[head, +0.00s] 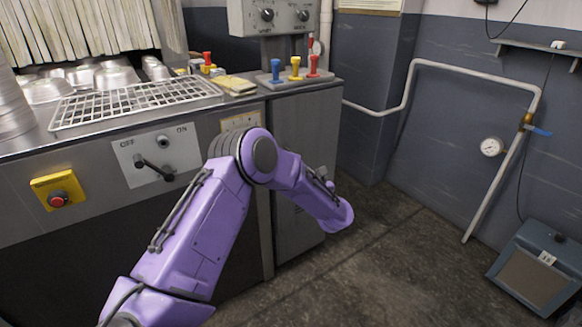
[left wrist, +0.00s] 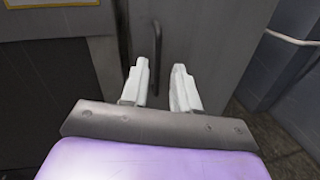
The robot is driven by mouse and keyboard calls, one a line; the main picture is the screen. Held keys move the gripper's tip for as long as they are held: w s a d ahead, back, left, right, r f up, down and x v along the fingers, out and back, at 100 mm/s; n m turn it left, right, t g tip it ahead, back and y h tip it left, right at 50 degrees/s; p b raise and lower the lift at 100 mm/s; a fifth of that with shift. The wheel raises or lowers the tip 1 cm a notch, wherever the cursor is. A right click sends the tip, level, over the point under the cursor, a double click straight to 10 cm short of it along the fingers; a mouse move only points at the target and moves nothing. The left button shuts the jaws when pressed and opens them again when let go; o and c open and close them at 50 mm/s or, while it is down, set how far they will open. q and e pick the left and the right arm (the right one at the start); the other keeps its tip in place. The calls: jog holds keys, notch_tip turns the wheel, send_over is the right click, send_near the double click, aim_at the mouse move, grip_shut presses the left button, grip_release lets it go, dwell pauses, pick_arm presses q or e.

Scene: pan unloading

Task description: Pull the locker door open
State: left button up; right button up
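The locker door (head: 305,125) is the plain grey front at the right end of the counter, and it looks shut. It also fills the middle of the left wrist view (left wrist: 205,35). A dark upright bar handle (left wrist: 156,38) stands on the door there. My left gripper (left wrist: 161,66) is open, its two pale fingers pointing at the door. The handle shows in the gap between the fingers, nearer the left one; whether they touch it I cannot tell. My right gripper is not in view.
The counter carries a wire rack (head: 135,103), metal pans (head: 115,80) and coloured levers (head: 295,68) above the door. A white pipe (head: 405,90) runs along the wall. A blue-grey box (head: 538,268) stands at right. The floor (head: 400,240) before the door is clear.

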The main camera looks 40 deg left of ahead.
pick_arm(q)
jog(key=shift+n, duration=0.8)
jog(key=x, duration=1)
jog(key=shift+a+f+b, duration=0.15)
jog(key=shift+a+b, duration=0.1)
jog(key=shift+b, duration=0.15)
jog(key=shift+s, duration=0.1)
grip_shut()
